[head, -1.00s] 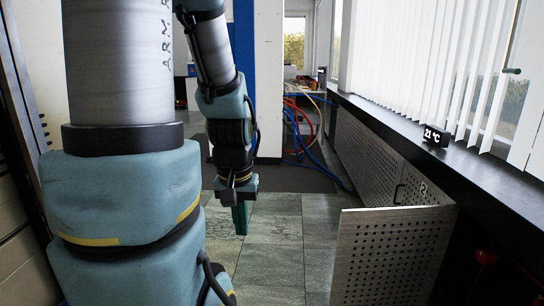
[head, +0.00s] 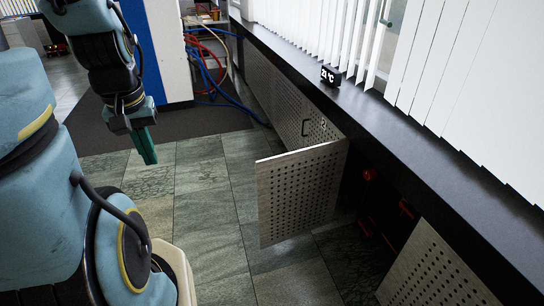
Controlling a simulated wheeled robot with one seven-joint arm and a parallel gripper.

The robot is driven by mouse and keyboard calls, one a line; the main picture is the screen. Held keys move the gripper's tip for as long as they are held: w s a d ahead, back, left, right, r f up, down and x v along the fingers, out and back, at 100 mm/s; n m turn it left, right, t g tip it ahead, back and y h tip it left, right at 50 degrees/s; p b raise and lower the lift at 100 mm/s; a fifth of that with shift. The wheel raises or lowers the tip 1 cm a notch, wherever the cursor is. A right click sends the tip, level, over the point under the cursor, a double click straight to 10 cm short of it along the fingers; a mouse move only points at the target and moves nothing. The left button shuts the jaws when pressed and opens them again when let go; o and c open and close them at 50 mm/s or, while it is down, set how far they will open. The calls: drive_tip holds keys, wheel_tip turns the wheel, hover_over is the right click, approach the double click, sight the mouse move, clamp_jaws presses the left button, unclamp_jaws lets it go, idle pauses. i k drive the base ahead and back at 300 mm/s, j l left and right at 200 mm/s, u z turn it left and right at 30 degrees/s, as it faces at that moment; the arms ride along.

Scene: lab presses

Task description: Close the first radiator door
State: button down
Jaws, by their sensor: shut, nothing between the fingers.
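A perforated metal radiator door (head: 300,190) stands swung open into the room, at right of centre in the head view. Its hinge side meets the panel row under the dark sill, and its free edge points left. Behind it the dark radiator opening (head: 378,225) shows, with red valve parts inside. My gripper (head: 147,148) hangs at upper left with its green fingers shut and empty, pointing down. It is to the left of the door and apart from it, with floor between them.
A perforated panel with a handle and a number 2 (head: 318,127) lies flush beyond the open door. Another perforated panel (head: 432,270) is at lower right. Hoses (head: 212,70) lie at the back. Tiled floor (head: 205,200) is clear.

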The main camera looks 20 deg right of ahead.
sight(298, 190)
drive_tip(key=i+j+u, duration=0.1)
drive_tip(key=u, duration=0.75)
drive_tip(key=i, duration=2.05)
drive_tip(key=i+z, duration=0.1)
drive_tip(key=i, duration=0.55)
drive_tip(key=i+j, duration=0.15)
drive_tip(key=i, duration=0.45)
drive_tip(key=i+j+z, duration=0.15)
drive_tip(key=i, duration=0.5)
drive_tip(key=i+z, duration=0.1)
drive_tip(key=z, duration=3.95)
drive_tip(key=i+u, duration=0.25)
drive_tip(key=u, duration=0.15)
drive_tip(key=i+l+u, duration=0.15)
drive_tip(key=u, duration=0.25)
drive_tip(key=i+l+u, duration=0.2)
drive_tip(key=u, duration=0.15)
drive_tip(key=i+l, duration=0.05)
